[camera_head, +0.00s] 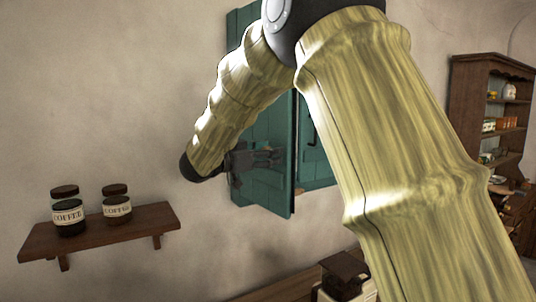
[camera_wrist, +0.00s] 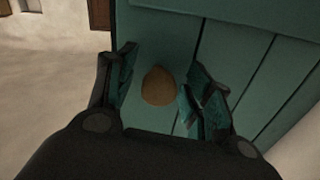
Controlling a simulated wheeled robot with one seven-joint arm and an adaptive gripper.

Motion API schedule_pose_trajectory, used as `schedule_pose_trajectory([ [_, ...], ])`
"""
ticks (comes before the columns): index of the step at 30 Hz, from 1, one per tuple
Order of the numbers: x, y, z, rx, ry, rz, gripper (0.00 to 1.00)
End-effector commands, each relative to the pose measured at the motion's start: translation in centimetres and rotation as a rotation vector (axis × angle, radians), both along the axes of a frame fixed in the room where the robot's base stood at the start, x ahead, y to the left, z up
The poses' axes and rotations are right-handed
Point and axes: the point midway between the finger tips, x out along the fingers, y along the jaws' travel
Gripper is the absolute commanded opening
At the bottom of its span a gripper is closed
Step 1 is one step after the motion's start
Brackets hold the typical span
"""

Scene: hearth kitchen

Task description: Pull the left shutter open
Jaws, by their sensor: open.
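The left shutter (camera_head: 272,194) is a teal panel of vertical boards on the far wall, partly hidden by my arm in the head view. Its right edge appears to stand a little out from the wall, ajar. In the wrist view its teal boards (camera_wrist: 228,60) fill the middle and right. A round brown knob (camera_wrist: 158,86) sits on it. My gripper (camera_wrist: 164,82) is open, with one finger on each side of the knob; I cannot tell whether either touches it. In the head view my gripper (camera_head: 257,160) is small and dark before the shutter.
Another teal shutter panel (camera_head: 314,160) shows to the right, partly behind my arm. A wooden wall shelf (camera_head: 100,233) with two coffee jars (camera_head: 66,210) is at lower left. A wooden cupboard (camera_head: 480,95) stands at right. A dark-topped box-like object (camera_head: 345,268) is below.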

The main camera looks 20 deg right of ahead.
Motion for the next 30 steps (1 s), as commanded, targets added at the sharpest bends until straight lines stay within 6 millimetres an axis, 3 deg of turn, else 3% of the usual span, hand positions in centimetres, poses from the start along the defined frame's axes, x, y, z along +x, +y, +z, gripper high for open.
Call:
schedule_pose_trajectory([
  [8, -0.5, 1.9, 0.1, -0.001, 0.000, 0.002, 0.51],
  [21, -2.6, 9.2, 0.0, 0.000, 0.000, 0.001, 0.51],
  [30, -3.2, 11.4, 0.0, 0.000, 0.000, 0.000, 0.51],
])
